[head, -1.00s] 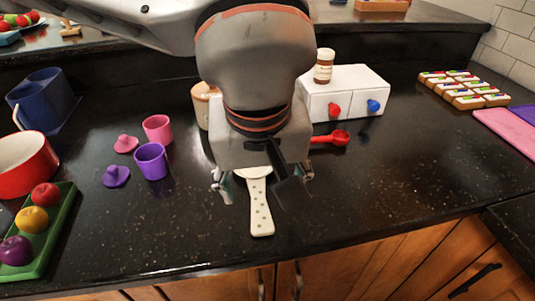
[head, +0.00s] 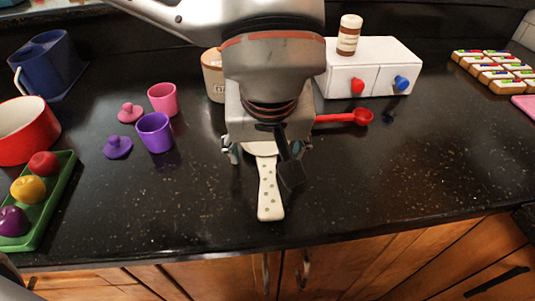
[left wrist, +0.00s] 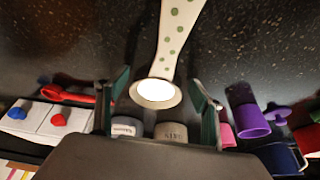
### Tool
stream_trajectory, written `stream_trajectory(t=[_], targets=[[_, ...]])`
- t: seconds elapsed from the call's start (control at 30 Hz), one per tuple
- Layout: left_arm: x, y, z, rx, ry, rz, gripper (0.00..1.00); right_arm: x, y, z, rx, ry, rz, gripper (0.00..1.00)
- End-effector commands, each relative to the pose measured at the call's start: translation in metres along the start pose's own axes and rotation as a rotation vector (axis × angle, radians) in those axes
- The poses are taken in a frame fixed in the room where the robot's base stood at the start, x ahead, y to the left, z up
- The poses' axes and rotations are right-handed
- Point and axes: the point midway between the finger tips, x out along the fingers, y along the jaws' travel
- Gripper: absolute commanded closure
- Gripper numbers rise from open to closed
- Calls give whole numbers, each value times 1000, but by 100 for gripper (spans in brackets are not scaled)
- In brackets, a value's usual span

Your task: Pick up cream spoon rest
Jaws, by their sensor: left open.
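The cream spoon rest (head: 269,196) with green dots on its handle lies on the black counter, its handle toward the front edge. In the left wrist view its handle (left wrist: 176,35) runs up and its round bowl (left wrist: 157,93) lies between the fingers. My left gripper (head: 268,155) is over the bowl end, pointing down and hiding most of the bowl in the head view. In the left wrist view the gripper (left wrist: 160,95) is open, one finger on each side of the bowl with gaps. My right gripper is not in view.
A red spoon (head: 347,117) lies right of the gripper, near a white drawer box (head: 350,84) topped by a brown jar (head: 349,36). A canister (head: 213,77) stands behind. A purple cup (head: 154,132) and pink cup (head: 162,98) are left. The front counter is clear.

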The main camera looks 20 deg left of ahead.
Motion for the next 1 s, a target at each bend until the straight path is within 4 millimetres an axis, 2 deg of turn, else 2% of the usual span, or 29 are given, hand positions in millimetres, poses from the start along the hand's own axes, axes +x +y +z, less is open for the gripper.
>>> stream_trajectory(t=[0.13,0.17,0.4,0.77,1.0], targets=[[-2,0,-1,0,3,2,33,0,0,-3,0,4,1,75],[-2,0,-1,0,4,2,35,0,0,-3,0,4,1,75],[-2,0,-1,0,3,2,98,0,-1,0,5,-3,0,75],[-4,0,-1,-1,3,2,99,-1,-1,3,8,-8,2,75],[-23,0,-10,-3,9,4,99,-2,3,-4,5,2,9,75]])
